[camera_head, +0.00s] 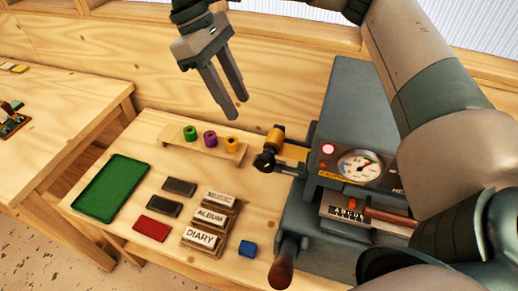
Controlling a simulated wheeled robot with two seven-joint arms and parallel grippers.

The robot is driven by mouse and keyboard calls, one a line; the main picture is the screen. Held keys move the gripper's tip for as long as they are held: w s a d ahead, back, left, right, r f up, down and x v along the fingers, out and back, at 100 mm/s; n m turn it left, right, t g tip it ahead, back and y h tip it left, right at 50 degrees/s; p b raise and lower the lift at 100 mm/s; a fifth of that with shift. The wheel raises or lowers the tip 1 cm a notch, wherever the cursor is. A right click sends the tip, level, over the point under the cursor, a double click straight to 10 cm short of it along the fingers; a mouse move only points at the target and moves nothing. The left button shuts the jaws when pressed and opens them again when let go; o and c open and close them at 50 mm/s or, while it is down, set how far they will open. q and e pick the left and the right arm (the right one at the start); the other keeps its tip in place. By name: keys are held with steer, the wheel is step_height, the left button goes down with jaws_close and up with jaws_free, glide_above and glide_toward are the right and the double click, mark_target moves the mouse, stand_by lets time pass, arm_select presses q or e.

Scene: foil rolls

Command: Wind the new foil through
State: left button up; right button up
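A grey-blue machine (345,115) stands at the right of the table with a round gauge (360,166) and a lit red lamp (328,149). A gold roll (275,138) sits at its left side, by a black knob-like part (265,161). Green (190,133), purple (210,140) and orange-yellow (231,144) rolls stand on a wooden rack (180,141). My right gripper (236,108) is open and empty, above and behind the rack; its fingers are apart. My arm hides the machine's right side. My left gripper is out of view.
A green tray (112,187) lies at the left. Dark and red blocks, labelled blocks (201,238) reading ALBUM and DIARY, and a blue cube (248,249) lie in front. A wooden-handled lever (281,271) juts out at the machine's front. Another table (60,110) stands left.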

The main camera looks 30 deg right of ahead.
steer(key=s, duration=0.1)
steer(key=p, duration=0.5)
glide_toward(265, 156)
steer(key=x, duration=0.9)
steer(key=shift+s, duration=0.1)
steer(key=shift+x, duration=0.8)
steer(key=shift+a, duration=0.15)
jaws_close()
